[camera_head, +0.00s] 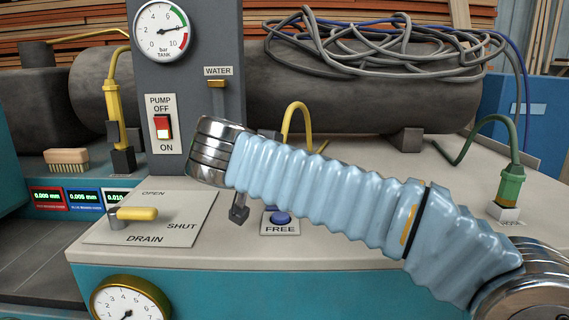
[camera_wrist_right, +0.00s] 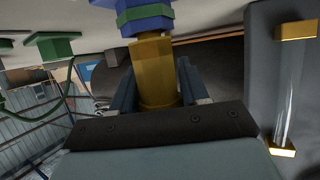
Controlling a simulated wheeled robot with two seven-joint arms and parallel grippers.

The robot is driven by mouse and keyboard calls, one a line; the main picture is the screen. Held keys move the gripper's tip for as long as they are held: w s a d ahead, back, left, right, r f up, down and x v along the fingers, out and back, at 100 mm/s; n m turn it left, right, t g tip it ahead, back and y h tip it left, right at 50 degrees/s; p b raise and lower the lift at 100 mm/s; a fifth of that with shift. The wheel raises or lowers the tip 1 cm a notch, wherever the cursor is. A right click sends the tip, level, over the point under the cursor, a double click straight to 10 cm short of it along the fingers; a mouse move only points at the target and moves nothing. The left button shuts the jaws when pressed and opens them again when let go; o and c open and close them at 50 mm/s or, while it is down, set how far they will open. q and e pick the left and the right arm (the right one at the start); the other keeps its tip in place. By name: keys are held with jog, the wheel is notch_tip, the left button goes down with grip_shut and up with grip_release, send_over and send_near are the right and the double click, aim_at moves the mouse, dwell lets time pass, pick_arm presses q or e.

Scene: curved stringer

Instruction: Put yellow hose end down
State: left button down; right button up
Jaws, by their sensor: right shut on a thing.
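In the head view a yellow hose (camera_head: 298,112) arches up behind my right arm, and the arm hides its lower part. In the right wrist view my right gripper (camera_wrist_right: 157,78) is shut on the yellow hose end (camera_wrist_right: 152,58), a brass-yellow fitting between its two fingers. A blue and green collar (camera_wrist_right: 145,14) lies at the fitting's far end, close to the pale bench top; I cannot tell whether the fitting is seated there. The head view does not show the jaws clearly. My left gripper is not in view.
A FREE plate with a blue dome (camera_head: 281,217) is just below my arm. The DRAIN lever (camera_head: 136,214) is left. The gauge column (camera_head: 205,100) stands behind, with a sight glass (camera_wrist_right: 290,95) close by. A green hose fitting (camera_head: 510,186) stands right.

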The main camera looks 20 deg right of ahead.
jog(key=shift+f, duration=0.15)
jog(key=o, duration=1.1)
jog(key=shift+o, duration=0.2)
jog(key=shift+r, duration=0.4)
jog(key=v, duration=1.2)
jog(key=shift+f+b, duration=0.25)
jog(key=shift+b, duration=0.1)
jog(key=shift+a, duration=0.1)
